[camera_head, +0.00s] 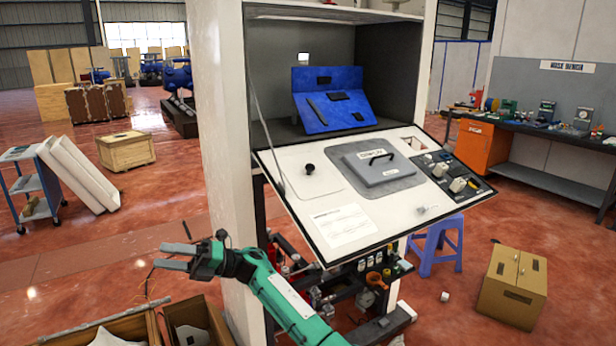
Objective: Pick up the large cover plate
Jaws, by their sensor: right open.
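A grey plate with a black bar handle (377,168) lies on the tilted white work panel (300,206); it looks like the large cover plate. It rests on a darker grey area below a small label. A pale plate with a round black knob (312,185) lies left of it on the same panel. My right gripper (168,256) is open and empty, fingers pointing left, left of the cabinet post. It is well to the left of and lower than both plates, and apart from them. My left gripper is out of view.
A blue slotted part (333,98) sits inside the cabinet. Open cardboard boxes (190,318) lie below my gripper. A blue stool (437,243) and a closed carton (512,287) stand right.

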